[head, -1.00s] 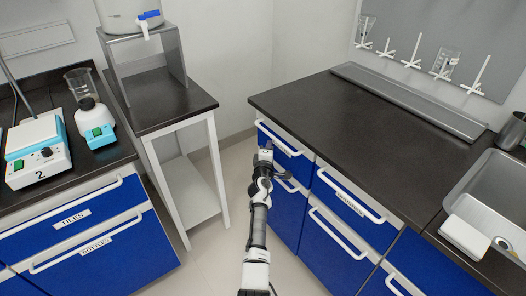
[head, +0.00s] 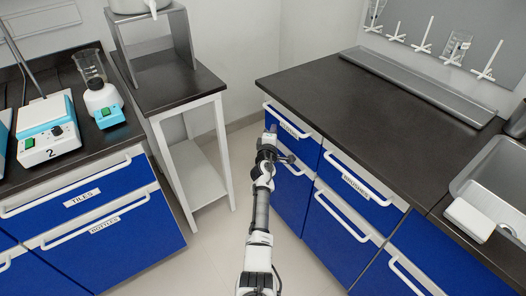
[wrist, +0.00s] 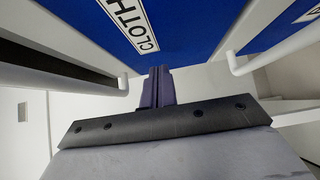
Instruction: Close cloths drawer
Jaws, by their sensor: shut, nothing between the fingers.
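The cloths drawer (head: 287,126) is the blue top drawer at the left end of the right-hand counter, with a white bar handle. Its label, partly cut off to "CLOTH", shows on the blue front in the wrist view (wrist: 135,22). My gripper (head: 271,131) is in front of this drawer's left part and hides some of it. In the wrist view the fingers (wrist: 159,86) are shut together and empty, pointing toward the blue front near a handle end. I cannot tell whether they touch it. The drawer looks nearly flush; any small gap is unclear.
Another labelled drawer (head: 362,185) sits right of the cloths drawer, with blue doors below. The dark countertop (head: 365,105) overhangs above. A white-framed side table (head: 170,85) stands to the left. Open floor (head: 215,245) lies between the two counters.

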